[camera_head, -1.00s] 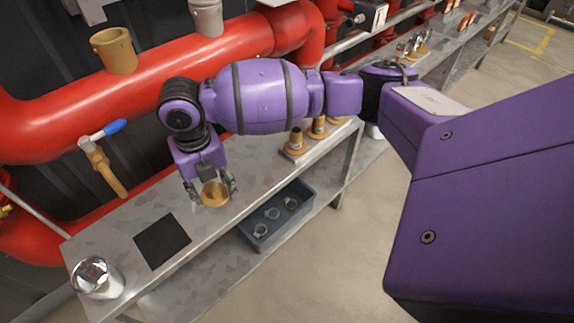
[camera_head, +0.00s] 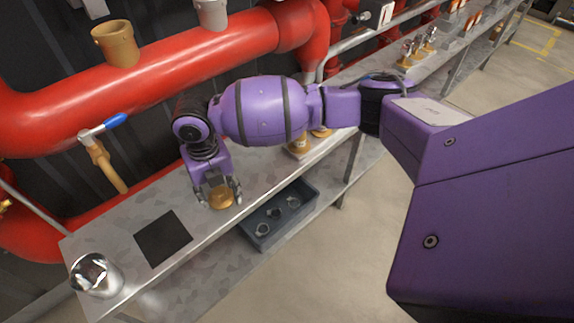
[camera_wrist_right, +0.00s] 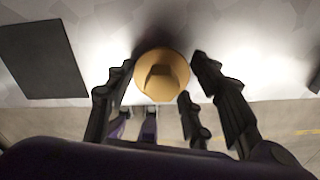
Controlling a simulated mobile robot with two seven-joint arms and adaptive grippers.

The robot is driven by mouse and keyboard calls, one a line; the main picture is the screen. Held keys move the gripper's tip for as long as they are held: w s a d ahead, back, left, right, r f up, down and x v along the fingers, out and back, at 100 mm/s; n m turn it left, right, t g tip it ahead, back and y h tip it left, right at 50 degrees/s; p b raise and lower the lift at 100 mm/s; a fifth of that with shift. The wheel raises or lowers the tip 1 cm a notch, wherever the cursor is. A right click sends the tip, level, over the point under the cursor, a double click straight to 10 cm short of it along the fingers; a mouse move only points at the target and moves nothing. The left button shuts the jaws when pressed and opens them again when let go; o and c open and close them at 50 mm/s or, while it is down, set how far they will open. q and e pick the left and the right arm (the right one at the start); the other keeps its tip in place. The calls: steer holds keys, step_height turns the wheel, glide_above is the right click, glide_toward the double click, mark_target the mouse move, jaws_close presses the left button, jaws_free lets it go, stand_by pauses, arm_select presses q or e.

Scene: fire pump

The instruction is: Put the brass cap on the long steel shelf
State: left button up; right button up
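The brass cap (camera_head: 221,198) is round with a raised block on top. It appears to rest on the long steel shelf (camera_head: 115,243), right of a dark square mat. My right gripper (camera_head: 222,199) is low over the shelf with its fingers on either side of the cap. In the right wrist view the cap (camera_wrist_right: 162,76) lies between the spread black fingers (camera_wrist_right: 163,68), with narrow gaps at its sides. Its underside is hidden. My left gripper is out of view.
Brass fittings (camera_head: 300,144) stand beyond my right arm. A grey bin (camera_head: 279,216) with rings sits lower. Red pipes (camera_head: 165,53) run behind.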

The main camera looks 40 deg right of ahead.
steer(key=o, duration=0.3)
steer(key=shift+r, duration=0.1)
